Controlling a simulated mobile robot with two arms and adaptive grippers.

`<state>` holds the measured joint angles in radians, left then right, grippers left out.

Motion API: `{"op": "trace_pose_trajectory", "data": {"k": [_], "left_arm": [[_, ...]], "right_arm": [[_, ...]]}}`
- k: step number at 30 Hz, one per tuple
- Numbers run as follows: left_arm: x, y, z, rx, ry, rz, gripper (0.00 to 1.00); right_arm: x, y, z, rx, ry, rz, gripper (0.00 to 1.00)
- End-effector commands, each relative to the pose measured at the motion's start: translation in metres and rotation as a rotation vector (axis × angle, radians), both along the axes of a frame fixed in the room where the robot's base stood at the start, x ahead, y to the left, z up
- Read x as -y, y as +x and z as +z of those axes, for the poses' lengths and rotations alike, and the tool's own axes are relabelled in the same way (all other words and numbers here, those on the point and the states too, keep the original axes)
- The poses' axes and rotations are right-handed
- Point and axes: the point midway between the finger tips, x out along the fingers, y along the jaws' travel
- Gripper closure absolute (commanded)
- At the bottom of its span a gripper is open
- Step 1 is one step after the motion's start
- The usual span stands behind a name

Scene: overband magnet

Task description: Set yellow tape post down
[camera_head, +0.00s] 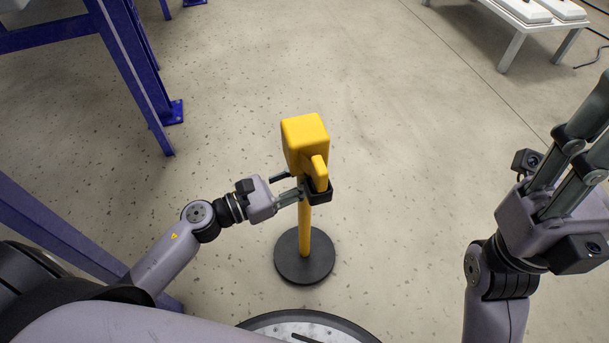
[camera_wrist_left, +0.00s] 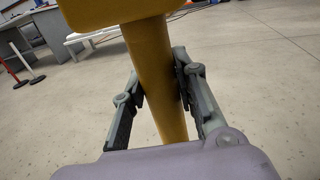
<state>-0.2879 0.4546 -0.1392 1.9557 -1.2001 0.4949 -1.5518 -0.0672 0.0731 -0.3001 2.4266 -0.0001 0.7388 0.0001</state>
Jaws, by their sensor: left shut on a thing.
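The yellow tape post (camera_head: 304,235) stands upright in front of me in the head view. It has a yellow box-shaped head (camera_head: 304,133) with a black clip on its near side and a round black base (camera_head: 290,265). Whether the base touches the floor or hangs just above it, I cannot tell. My left gripper (camera_head: 296,192) is shut on the pole just below the head. In the left wrist view the yellow pole (camera_wrist_left: 153,75) runs between the two fingers. My right gripper (camera_head: 590,125) is raised at the right edge, fingers apart and empty, tips partly cut off.
Blue steel frame legs (camera_head: 130,55) stand at the left, one with a foot plate on the floor. The speckled floor (camera_head: 410,130) around the post is clear.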

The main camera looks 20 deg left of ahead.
Motion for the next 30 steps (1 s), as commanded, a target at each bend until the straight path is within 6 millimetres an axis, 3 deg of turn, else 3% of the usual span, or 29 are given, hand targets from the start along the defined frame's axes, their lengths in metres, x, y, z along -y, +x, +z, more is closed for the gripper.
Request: {"op": "trace_pose_trajectory", "data": {"k": [1,14,15,24,30], "left_arm": [[0.0006,0.0014,0.0072,0.012,-0.008,0.0,1.0],[0.0006,0.0014,0.0074,0.012,-0.008,-0.001,1.0],[0.0006,0.0014,0.0074,0.013,-0.007,-0.001,0.71],[0.0002,0.0005,0.0027,0.004,-0.003,0.0,0.51],[0.0003,0.0001,0.0015,0.003,-0.001,-0.001,0.5]], "right_arm": [[0.0,-0.0001,0.001,0.002,0.001,0.0,0.6],[-0.0002,-0.0001,0.0013,0.002,0.0,0.0,0.6],[-0.0002,0.0,0.0012,0.002,0.0,0.0,0.6],[-0.0001,0.0,0.0007,0.001,0.0,0.0,0.6],[-0.0001,0.0,0.0006,0.001,0.0,0.0,0.6]]}}
